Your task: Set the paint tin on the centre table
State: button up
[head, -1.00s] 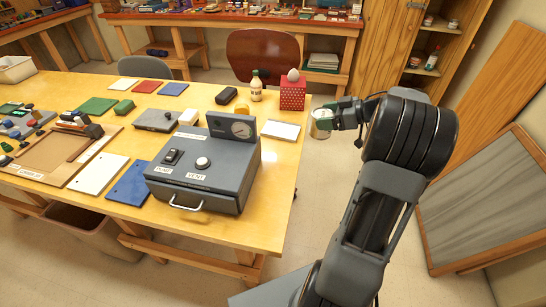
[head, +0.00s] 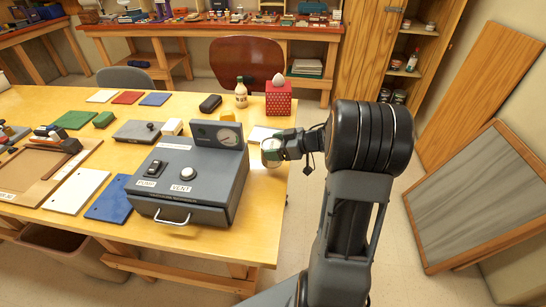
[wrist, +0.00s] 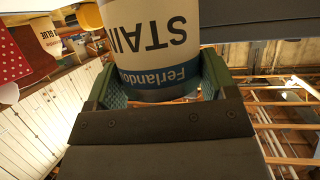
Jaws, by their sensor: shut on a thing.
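The paint tin (wrist: 150,45) is a pale cylinder with a blue lower band, labelled "STAIN" and "Ferlando"; the lettering is upside down in the wrist view. My gripper (wrist: 160,82) is shut on it, with green-padded jaws on both sides. In the head view, my gripper (head: 277,148) and the tin (head: 270,158) are at the right edge of the yellow wooden centre table (head: 262,212). They appear just right of the grey machine. I cannot tell the gap between tin and tabletop.
The grey machine (head: 192,175) with dial and drawer stands left of the tin. The table's front right corner is bare.

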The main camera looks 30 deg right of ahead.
jog(key=shift+a+f, duration=0.25)
jog(key=shift+f, duration=0.1)
jog(key=shift+w+a+f+b, duration=0.15)
jog(key=shift+f+b, duration=0.2)
jog(key=shift+f, duration=1.3)
jog(key=shift+f, duration=0.15)
jog(key=o, duration=1.1)
jog(key=shift+c, duration=0.2)
